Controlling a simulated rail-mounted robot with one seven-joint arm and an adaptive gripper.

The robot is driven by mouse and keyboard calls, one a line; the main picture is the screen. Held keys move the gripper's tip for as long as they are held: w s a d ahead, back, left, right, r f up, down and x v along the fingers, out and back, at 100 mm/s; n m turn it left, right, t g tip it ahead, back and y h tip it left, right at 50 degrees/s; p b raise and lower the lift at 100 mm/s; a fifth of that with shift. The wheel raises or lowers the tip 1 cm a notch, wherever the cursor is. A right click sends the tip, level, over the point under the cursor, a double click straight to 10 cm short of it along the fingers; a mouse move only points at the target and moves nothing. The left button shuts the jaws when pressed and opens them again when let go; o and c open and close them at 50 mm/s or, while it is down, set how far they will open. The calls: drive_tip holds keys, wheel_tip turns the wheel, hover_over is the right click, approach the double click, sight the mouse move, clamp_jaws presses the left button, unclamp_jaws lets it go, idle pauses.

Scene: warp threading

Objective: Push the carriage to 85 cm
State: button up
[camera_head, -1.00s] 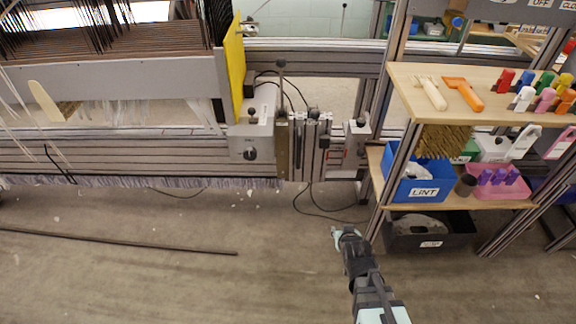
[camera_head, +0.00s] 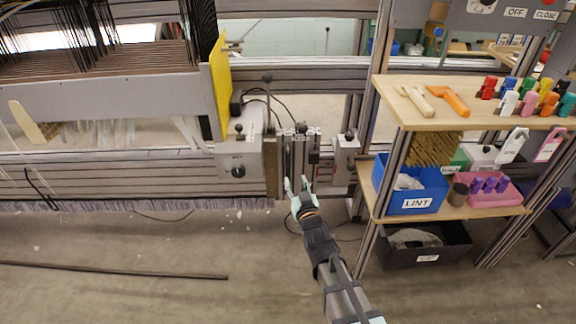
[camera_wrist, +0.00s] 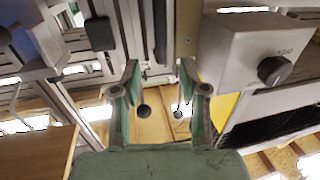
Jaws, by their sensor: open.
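A rail (camera_head: 130,182) runs along the front of the loom. At its right end, a unit of upright metal plates (camera_head: 300,152) stands between a grey box with a black knob (camera_head: 238,150) and a smaller grey block (camera_head: 345,160). The plate unit appears to be the carriage, and I cannot read its scale position. My gripper (camera_head: 297,184) is open and empty, its fingers apart at the lower front of the plates. In the wrist view my open fingers (camera_wrist: 159,72) point at the plates (camera_wrist: 150,35), with the knobbed box (camera_wrist: 255,50) at right. I cannot tell whether they touch.
A shelf (camera_head: 400,105) stands close on the right, with tools, coloured clips, a blue LINT bin (camera_head: 412,190) and a black bin (camera_head: 425,245). A yellow plate (camera_head: 221,85) rises above the knobbed box. Cables hang below the rail. A dark rod (camera_head: 110,270) lies on the floor.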

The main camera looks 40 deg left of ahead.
sight(289, 164)
drive_tip(key=b+x, duration=0.2)
drive_tip(key=x, duration=0.9)
drive_tip(key=shift+b, duration=0.4)
clamp_jaws()
